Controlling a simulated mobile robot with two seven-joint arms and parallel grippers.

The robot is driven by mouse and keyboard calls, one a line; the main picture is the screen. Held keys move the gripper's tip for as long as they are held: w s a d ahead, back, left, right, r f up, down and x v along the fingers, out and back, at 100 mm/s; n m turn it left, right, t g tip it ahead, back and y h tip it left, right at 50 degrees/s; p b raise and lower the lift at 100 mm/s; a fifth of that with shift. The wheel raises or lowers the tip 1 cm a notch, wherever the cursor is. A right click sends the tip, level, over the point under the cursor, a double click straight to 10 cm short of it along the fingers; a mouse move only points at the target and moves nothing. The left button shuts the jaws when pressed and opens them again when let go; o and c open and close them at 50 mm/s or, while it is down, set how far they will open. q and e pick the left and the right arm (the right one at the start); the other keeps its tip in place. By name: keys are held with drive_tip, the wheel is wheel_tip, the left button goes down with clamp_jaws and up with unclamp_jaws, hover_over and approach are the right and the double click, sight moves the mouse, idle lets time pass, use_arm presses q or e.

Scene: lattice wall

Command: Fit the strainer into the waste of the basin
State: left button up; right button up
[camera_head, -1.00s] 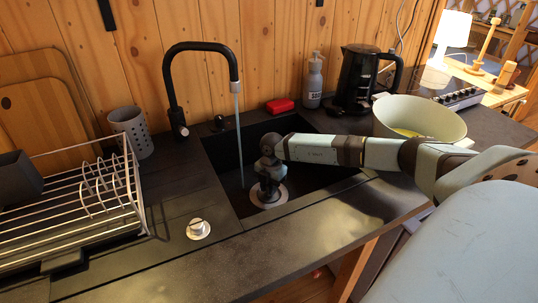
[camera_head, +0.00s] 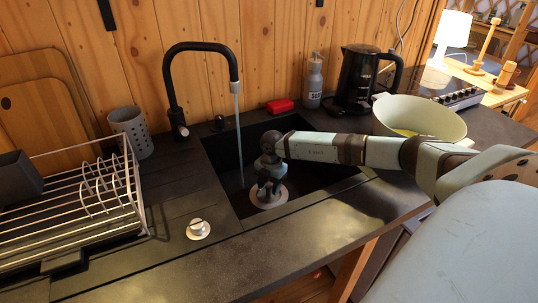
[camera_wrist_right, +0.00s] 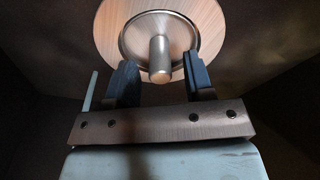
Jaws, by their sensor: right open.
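The strainer (camera_wrist_right: 159,58) is a round metal dish with an upright cylindrical knob. In the right wrist view it sits inside a wider pale ring that looks like the waste (camera_wrist_right: 211,30). Whether it is fully seated I cannot tell. In the head view the pale ring (camera_head: 266,203) shows on the floor of the dark basin (camera_head: 318,178), partly hidden by my right gripper (camera_head: 268,190). My right gripper points down into the basin, its open fingers (camera_wrist_right: 160,62) on either side of the knob with gaps between. My left gripper is out of view.
A black tap (camera_head: 172,90) runs water into the basin. A small pale round piece with a knob (camera_head: 198,228) lies on the counter. A dish rack (camera_head: 75,200) stands left; a red sponge (camera_head: 280,106), grey bottle (camera_head: 314,82), kettle (camera_head: 356,82) and large bowl (camera_head: 420,118) stand behind and right.

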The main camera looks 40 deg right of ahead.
wheel_tip(320, 180, up, 11)
drive_tip(key=d, duration=0.1)
drive_tip(key=shift+w+d+f, duration=0.15)
drive_tip(key=shift+f, duration=0.05)
drive_tip(key=shift+r+p, duration=0.1)
drive_tip(key=shift+p, duration=0.3)
